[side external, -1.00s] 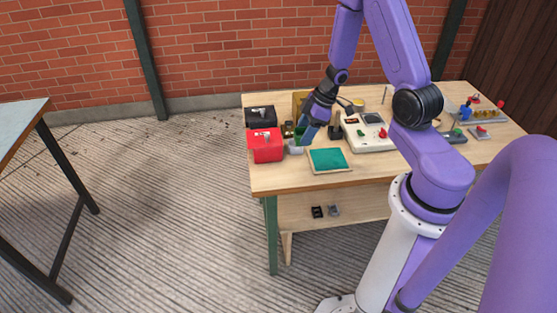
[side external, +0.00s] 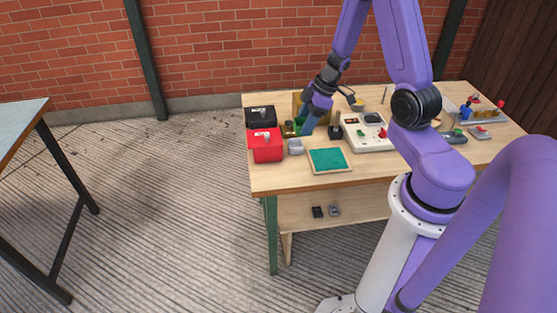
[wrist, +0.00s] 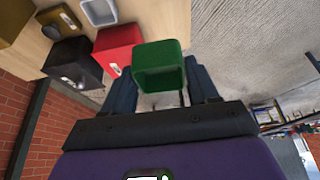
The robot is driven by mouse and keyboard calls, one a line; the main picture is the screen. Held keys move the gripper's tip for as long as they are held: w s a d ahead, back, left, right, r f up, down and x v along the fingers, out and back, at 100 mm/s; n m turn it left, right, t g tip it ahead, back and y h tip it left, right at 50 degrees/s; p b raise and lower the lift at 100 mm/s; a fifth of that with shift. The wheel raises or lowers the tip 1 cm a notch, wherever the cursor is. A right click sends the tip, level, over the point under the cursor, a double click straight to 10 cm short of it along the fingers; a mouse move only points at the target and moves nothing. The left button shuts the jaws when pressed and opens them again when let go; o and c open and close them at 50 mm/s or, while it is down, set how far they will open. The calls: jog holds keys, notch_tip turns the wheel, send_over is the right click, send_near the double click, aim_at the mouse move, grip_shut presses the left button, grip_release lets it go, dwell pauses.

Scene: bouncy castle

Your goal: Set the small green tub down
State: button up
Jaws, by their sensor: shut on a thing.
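The small green tub (wrist: 158,68) is held between the two fingers of my gripper (wrist: 163,88) in the wrist view. Its square open mouth faces the camera there. Whether the tub's base touches anything is hidden.
A red box (side external: 266,146) and a black box (side external: 260,117) stand at the table's left end. A small grey tub (side external: 296,146), a teal framed board (side external: 328,160) and a white control panel (side external: 364,131) are nearby. Bare wood lies along the front edge.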

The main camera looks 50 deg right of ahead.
notch_tip(320, 180, down, 16)
jog(key=shift+s+f, duration=0.1)
jog(key=shift+f, duration=0.1)
jog(key=v, duration=0.6)
jog(key=shift+c, duration=0.6)
jog(key=shift+v, duration=0.95)
jog(key=shift+s, duration=0.1)
jog(key=x, duration=0.8)
jog(key=shift+w+r, duration=0.25)
jog(key=shift+r, duration=0.55)
jog(key=shift+s+r, duration=0.1)
jog(key=shift+r, duration=1.35)
